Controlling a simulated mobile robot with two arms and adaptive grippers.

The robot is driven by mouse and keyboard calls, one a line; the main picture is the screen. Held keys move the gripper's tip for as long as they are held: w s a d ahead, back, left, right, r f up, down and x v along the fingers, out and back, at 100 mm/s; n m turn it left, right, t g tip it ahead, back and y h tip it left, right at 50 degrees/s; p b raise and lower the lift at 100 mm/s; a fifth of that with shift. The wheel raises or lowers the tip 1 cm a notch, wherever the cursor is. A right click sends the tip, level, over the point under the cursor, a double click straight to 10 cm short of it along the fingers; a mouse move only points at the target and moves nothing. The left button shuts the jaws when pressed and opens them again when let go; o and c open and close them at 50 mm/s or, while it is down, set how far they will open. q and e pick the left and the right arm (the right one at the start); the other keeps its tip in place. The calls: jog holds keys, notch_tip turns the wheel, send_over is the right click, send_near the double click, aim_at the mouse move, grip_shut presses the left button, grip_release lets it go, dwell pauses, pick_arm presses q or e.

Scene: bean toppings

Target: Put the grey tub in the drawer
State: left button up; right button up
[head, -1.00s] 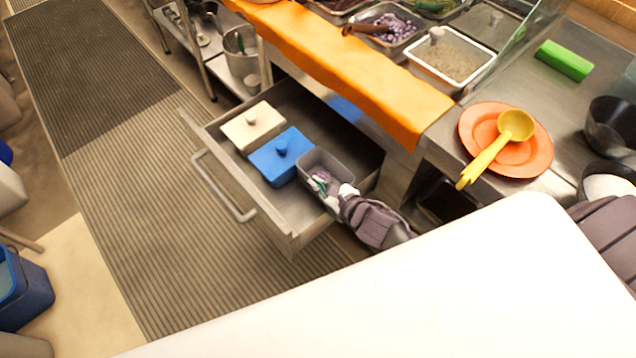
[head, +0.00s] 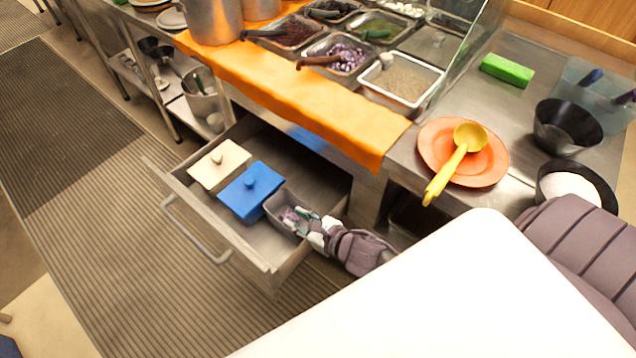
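The grey tub (head: 276,214) is inside the open drawer (head: 218,236), at its right end, close beside the blue lidded box (head: 250,192). Something purple shows inside the tub. Whether the tub rests fully on the drawer floor is not clear. My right gripper (head: 306,223) reaches in from the lower right, with its fingertips at the tub's right side and over its rim. The fingers are small and partly hidden, so their grip on the tub cannot be made out. My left gripper is not in view.
A cream lidded box (head: 219,165) stands left of the blue box in the drawer. The counter above holds an orange cloth (head: 290,85), an orange plate (head: 485,165) with a yellow ladle (head: 455,165), and food pans. Drawer floor behind the boxes is clear.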

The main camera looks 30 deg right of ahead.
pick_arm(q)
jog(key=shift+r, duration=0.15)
pick_arm(e)
jog(key=v, duration=0.9)
jog(key=s+d+f+m+g+h, duration=0.1)
jog(key=s+d+f+m+g, duration=0.15)
jog(key=f+m, duration=0.45)
jog(key=s+d+f+m+g+h, duration=0.1)
jog(key=s+d+f+m+h, duration=0.15)
jog(key=f+m, duration=0.45)
jog(key=s+d+f+m+g+h, duration=0.1)
jog(key=s+d+f+m+g, duration=0.2)
jog(key=f, duration=0.7)
jog(key=s+a+f+m+g, duration=0.2)
jog(key=s+f+m, duration=0.5)
jog(key=s+m, duration=0.3)
jog(key=s+a+f+m+g, duration=0.3)
jog(key=s+f+m, duration=0.5)
jog(key=s+m, duration=0.2)
jog(key=shift+s+a+m, duration=0.2)
jog(key=shift+s+m, duration=0.2)
jog(key=shift+s, duration=0.05)
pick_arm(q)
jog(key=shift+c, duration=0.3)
